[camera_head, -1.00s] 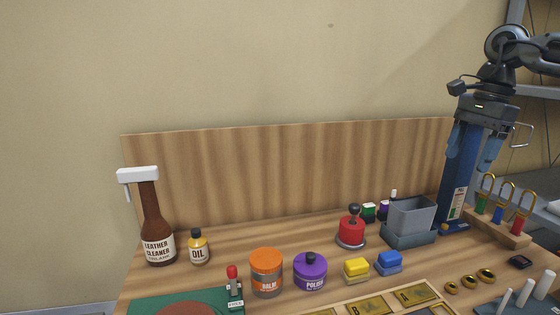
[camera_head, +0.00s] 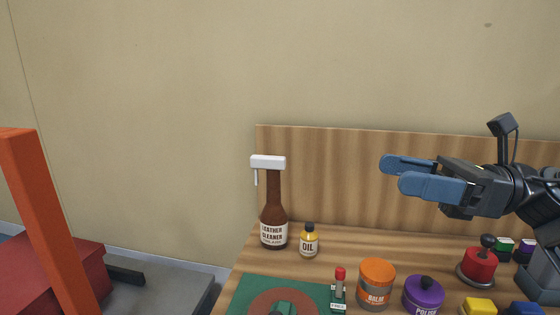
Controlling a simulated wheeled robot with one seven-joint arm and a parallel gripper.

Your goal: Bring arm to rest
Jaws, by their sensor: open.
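My gripper (camera_head: 412,175) is at the right, raised above the workbench in front of the wooden back panel. Its two blue fingers point left and are apart, with nothing between them. The arm comes in from the right edge. The nearest things below it are the orange balm jar (camera_head: 376,284), the purple polish jar (camera_head: 423,295) and a red pot with a black knob (camera_head: 479,266). The gripper appears clear of them all.
A leather cleaner bottle (camera_head: 273,215) with a white trigger and a small oil bottle (camera_head: 309,240) stand at the bench's left end, by a green mat (camera_head: 252,289). An orange post (camera_head: 48,225) and a red box (camera_head: 85,262) are at far left. Wall space above is clear.

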